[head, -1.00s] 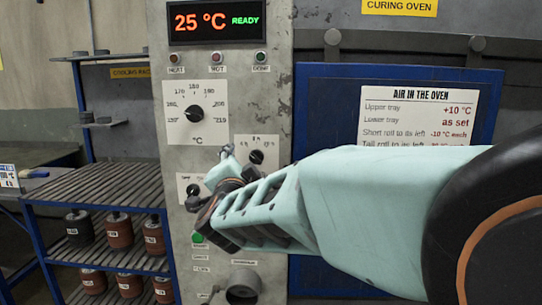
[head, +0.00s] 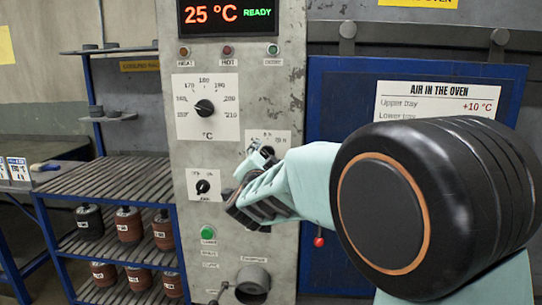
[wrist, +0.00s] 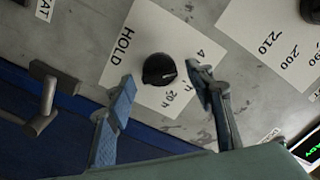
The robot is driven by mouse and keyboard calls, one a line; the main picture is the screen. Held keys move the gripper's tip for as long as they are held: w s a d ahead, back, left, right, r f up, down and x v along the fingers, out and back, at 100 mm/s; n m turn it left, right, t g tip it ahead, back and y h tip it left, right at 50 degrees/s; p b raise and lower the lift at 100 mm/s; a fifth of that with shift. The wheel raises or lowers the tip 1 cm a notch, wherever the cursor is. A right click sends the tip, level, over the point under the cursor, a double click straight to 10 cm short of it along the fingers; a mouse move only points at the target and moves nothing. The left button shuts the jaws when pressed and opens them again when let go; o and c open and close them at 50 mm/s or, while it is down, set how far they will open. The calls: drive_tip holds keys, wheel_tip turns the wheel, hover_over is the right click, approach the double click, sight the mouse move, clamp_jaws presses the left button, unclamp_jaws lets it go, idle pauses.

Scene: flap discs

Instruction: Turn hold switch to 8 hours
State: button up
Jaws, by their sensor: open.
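The HOLD switch (wrist: 158,70) is a round black knob on a white plate (wrist: 128,58) lettered HOLD, with hour marks along one side. A pale line on the knob points toward the hour marks; I cannot tell exactly which one. My gripper (wrist: 160,80) is open, with one finger on each side of the knob in the wrist view. I cannot tell whether the fingers touch it. In the head view, my gripper (head: 246,177) is in front of the panel and partly hides the HOLD switch (head: 267,151).
The grey control panel (head: 232,225) also has a temperature dial (head: 204,108), a smaller dial (head: 202,187), a green button (head: 207,233) and a display (head: 228,15). The blue oven door (head: 345,90) stands to the right. A metal handle (wrist: 45,100) shows in the wrist view.

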drive_tip(key=shift+w, duration=0.25)
drive_tip(key=c, duration=1.2)
